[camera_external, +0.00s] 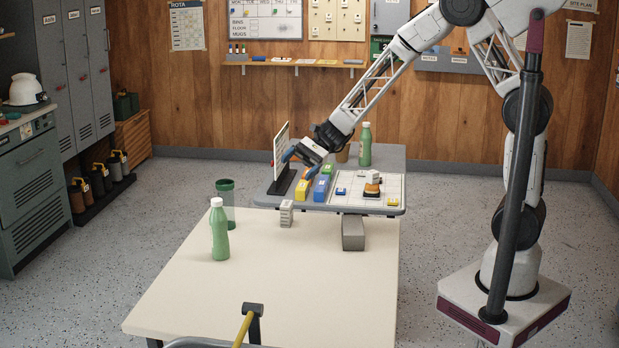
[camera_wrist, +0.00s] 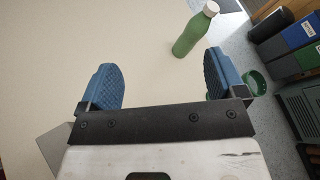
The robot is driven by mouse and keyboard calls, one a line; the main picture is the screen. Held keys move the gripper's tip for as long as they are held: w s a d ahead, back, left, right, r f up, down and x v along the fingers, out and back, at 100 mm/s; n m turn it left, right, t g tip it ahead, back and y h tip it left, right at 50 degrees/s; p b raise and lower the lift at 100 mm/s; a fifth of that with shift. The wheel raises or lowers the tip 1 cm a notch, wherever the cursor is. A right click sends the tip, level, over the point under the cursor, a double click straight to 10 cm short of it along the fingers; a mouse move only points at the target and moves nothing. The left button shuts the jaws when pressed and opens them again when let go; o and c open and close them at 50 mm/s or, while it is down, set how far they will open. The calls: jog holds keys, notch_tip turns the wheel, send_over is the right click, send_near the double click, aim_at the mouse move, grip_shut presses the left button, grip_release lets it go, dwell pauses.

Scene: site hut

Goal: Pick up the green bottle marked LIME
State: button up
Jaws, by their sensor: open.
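A green bottle with a white cap (camera_external: 219,232) stands upright on the cream table; it also shows in the wrist view (camera_wrist: 192,34), beyond the fingers towards the upper right. No LIME mark is readable on either. My gripper (camera_external: 299,164) is open and empty, above the left part of the raised board, up and right of the front bottle. Its blue fingers are wide apart in the wrist view (camera_wrist: 165,80), with only tabletop between them.
A green tumbler (camera_external: 227,200) stands close behind the front bottle; its rim shows by the right finger (camera_wrist: 253,83). The raised board (camera_external: 333,206) carries an upright panel (camera_external: 281,152) and several coloured blocks. The front of the cream table (camera_external: 200,300) is mostly clear.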

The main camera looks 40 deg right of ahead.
jog(key=w+a+f+m+t+y, duration=0.1)
jog(key=w+a+f+m+y, duration=0.25)
jog(key=a+f, duration=0.55)
jog(key=m+t, duration=0.3)
jog(key=m, duration=0.2)
send_near(219, 231)
jog(key=w+f, duration=0.1)
jog(key=w+a+f+y, duration=0.1)
jog(key=shift+w+f, duration=0.25)
jog(key=shift+a, duration=1.3)
jog(key=shift+w+a, duration=0.2)
jog(key=shift+a, duration=2.4)
jog(key=c, duration=1)
jog(key=shift+r, duration=0.1)
